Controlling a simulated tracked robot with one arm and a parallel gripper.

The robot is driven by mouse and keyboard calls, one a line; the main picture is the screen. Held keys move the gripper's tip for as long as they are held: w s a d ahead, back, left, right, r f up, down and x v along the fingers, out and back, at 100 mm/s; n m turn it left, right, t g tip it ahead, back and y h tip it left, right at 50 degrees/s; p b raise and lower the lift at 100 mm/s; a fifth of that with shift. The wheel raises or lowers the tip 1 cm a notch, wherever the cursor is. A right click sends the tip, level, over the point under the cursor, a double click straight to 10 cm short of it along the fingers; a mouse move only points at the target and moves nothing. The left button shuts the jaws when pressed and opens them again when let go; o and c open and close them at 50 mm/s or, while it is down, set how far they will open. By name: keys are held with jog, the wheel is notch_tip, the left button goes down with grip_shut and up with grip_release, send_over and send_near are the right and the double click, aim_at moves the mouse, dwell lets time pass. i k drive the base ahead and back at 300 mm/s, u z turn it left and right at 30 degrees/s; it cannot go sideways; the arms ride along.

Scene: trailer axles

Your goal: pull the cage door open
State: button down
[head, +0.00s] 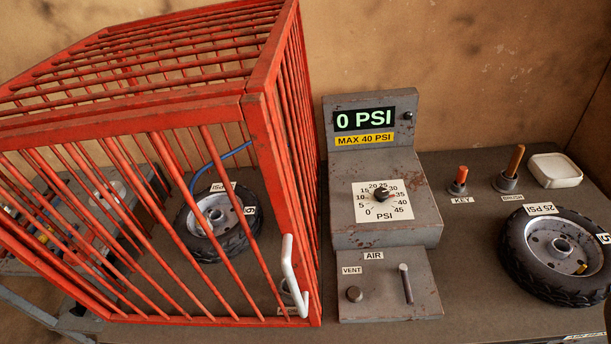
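The red barred cage (254,105) fills the left half of the head view on the bench. Its front barred side, the door (222,312), looks shut against the frame. A white bent handle (289,270) stands out at the door's right edge, low down. Hinges are not clear to see. Inside the cage a small tyre (232,238) on a grey rim lies flat, partly behind the bars, with a blue hose (222,156) near it. My gripper does not show in this view.
Right of the cage stands a grey control box (385,165) reading 0 PSI, with a dial (381,195), a vent knob and an air lever (405,284). Further right are the key (461,177), brush (514,163), white dish (555,170) and a second tyre (560,258).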

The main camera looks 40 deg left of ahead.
aim_at(252, 108)
jog(key=u, duration=2.1)
jog(key=k, duration=1.05)
jog(key=z, duration=0.45)
jog(key=i, duration=0.5)
